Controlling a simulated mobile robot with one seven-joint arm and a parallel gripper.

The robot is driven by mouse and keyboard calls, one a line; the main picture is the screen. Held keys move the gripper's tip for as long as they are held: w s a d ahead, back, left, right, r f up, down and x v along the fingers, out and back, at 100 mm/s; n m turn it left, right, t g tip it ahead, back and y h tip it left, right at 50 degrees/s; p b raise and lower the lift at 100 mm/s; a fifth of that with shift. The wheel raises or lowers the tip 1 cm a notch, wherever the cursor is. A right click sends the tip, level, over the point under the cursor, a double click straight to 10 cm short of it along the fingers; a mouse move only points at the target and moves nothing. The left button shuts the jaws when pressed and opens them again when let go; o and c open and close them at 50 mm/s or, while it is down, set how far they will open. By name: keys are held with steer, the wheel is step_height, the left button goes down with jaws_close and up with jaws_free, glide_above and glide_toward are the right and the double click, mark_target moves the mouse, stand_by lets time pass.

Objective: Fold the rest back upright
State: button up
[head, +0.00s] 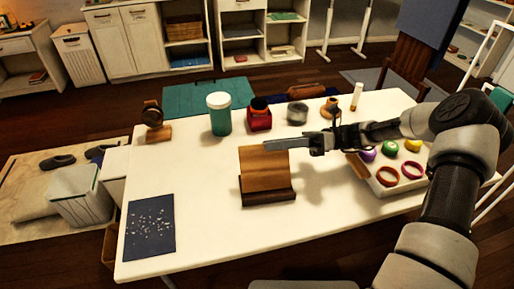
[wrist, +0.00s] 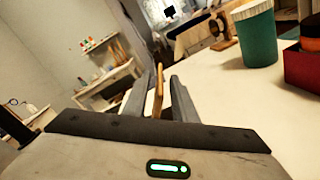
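The wooden rest (head: 264,168) stands near the middle of the white table. Its broad, lighter brown panel rises from a darker base (head: 268,196) and looks near upright, leaning slightly; the exact angle is hard to tell. My gripper (head: 272,143) reaches in from the right at the panel's top edge. In the wrist view the panel shows as a thin tan edge (wrist: 158,92) between my two fingers (wrist: 162,92). The fingers are apart, with a gap on the right side of the panel. Whether the left finger touches it is unclear.
A white tray (head: 386,190) with rings and coloured balls is at right. A dark blue speckled sheet (head: 150,228) lies front left. The front middle is clear.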

mark_target(257, 145)
steer(key=a, duration=0.3)
steer(key=s+a, duration=0.1)
steer(key=a, duration=0.1)
steer(key=shift+w, duration=0.1)
jaws_close()
stand_by(1.3)
